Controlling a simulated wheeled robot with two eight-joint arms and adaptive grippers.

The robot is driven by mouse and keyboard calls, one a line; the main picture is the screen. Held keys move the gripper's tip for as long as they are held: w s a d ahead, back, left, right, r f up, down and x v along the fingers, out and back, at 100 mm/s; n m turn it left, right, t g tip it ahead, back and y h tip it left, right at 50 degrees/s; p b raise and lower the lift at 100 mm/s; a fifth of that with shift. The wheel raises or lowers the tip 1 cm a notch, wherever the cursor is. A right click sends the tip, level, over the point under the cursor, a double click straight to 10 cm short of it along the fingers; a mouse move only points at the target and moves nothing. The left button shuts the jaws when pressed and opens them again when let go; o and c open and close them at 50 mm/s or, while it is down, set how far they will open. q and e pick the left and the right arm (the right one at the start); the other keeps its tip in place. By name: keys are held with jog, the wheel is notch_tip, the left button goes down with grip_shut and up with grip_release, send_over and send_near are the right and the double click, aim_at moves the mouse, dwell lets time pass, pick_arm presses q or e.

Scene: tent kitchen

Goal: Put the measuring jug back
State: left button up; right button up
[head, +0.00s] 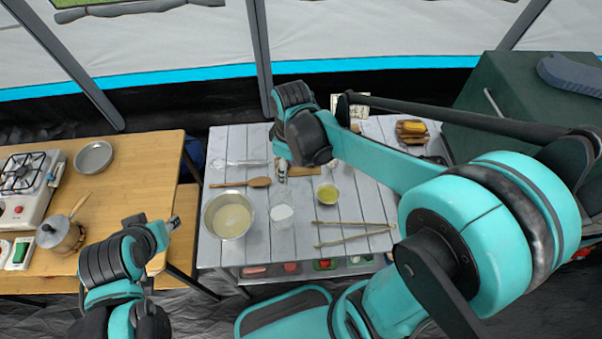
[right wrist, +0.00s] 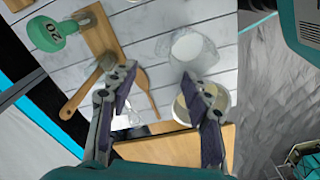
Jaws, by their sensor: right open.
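A clear measuring jug (head: 281,212) with white contents stands on the grey plank table, just right of the metal bowl (head: 228,214). It also shows in the right wrist view (right wrist: 187,47), beyond my fingers and apart from them. My right gripper (head: 282,174) hangs over the table behind the jug. Its fingers are spread and empty in the right wrist view (right wrist: 158,92). My left gripper (head: 172,222) is at the right edge of the wooden table; its finger opening is too small to tell.
A wooden spoon (head: 246,183), a small bowl of yellow liquid (head: 328,193) and thin sticks (head: 352,235) lie around the jug. A cutting board (right wrist: 100,38) and a green thing marked 20 (right wrist: 50,33) are near my right gripper. A stove (head: 24,178) stands at left.

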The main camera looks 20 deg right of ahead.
jog(key=s+d+r+m+t, duration=0.3)
jog(key=s+r+m+t, duration=0.3)
jog(key=s+m, duration=0.2)
jog(key=shift+d+m+t, duration=0.15)
jog(key=shift+m+t, duration=0.25)
jog(key=shift+w, duration=0.1)
notch_tip(320, 180, down, 4)
jog(key=b, duration=0.3)
jog(key=shift+r+b, duration=0.1)
jog(key=shift+b, duration=0.25)
